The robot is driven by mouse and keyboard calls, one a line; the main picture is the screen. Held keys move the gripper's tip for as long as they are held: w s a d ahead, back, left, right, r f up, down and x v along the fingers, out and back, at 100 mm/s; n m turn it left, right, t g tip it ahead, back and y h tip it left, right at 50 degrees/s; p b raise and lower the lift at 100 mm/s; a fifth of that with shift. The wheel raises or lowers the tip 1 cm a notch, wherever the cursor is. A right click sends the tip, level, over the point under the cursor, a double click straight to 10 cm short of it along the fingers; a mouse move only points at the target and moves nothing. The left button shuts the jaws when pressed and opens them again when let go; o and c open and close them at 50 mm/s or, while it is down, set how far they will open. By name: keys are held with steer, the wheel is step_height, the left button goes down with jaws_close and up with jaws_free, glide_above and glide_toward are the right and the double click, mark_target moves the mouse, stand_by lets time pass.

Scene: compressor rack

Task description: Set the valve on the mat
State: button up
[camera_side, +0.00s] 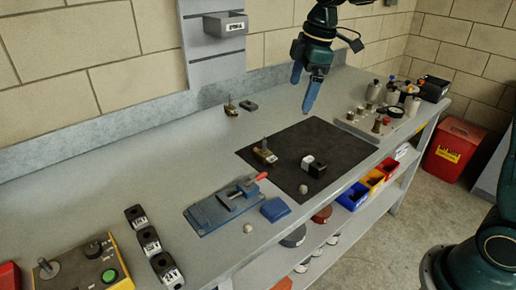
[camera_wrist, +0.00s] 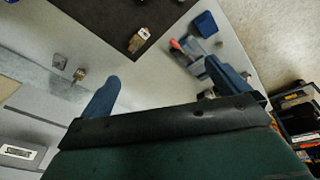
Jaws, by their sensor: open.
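A dark mat (camera_side: 335,143) lies on the grey bench; part of it shows in the wrist view (camera_wrist: 105,14). A brass-coloured valve-like piece with an upright stem (camera_side: 265,154) stands on the mat near its left edge, and it also shows in the wrist view (camera_wrist: 139,40). A smaller piece with a stem (camera_side: 230,108) stands off the mat, behind it to the left; I cannot tell for sure which is the valve. My gripper (camera_side: 304,90) is open and empty above the mat's back part. Its fingers also show in the wrist view (camera_wrist: 163,73).
Black and white blocks (camera_side: 313,163) and a small round piece (camera_side: 303,189) lie on the mat. A blue vise (camera_side: 226,204) with a red handle is at front left. A fixture tray (camera_side: 366,132) with several fittings stands right. The bench's left middle is clear.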

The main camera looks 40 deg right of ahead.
steer(key=s+r+m+t, duration=0.1)
steer(key=s+r+m, duration=0.15)
steer(key=s, duration=0.45)
steer(key=s+r+m+t, duration=0.1)
steer(key=s+m, duration=0.2)
steer(key=s, duration=0.5)
steer(key=s+f+m, duration=0.2)
steer(key=s+m, duration=0.1)
steer(key=s, duration=0.3)
steer(key=s+d+f+m+t+h, duration=0.1)
steer(key=s+f+m, duration=0.1)
steer(key=s, duration=0.5)
steer(key=shift+f+m, duration=0.3)
steer(key=shift+m, duration=0.15)
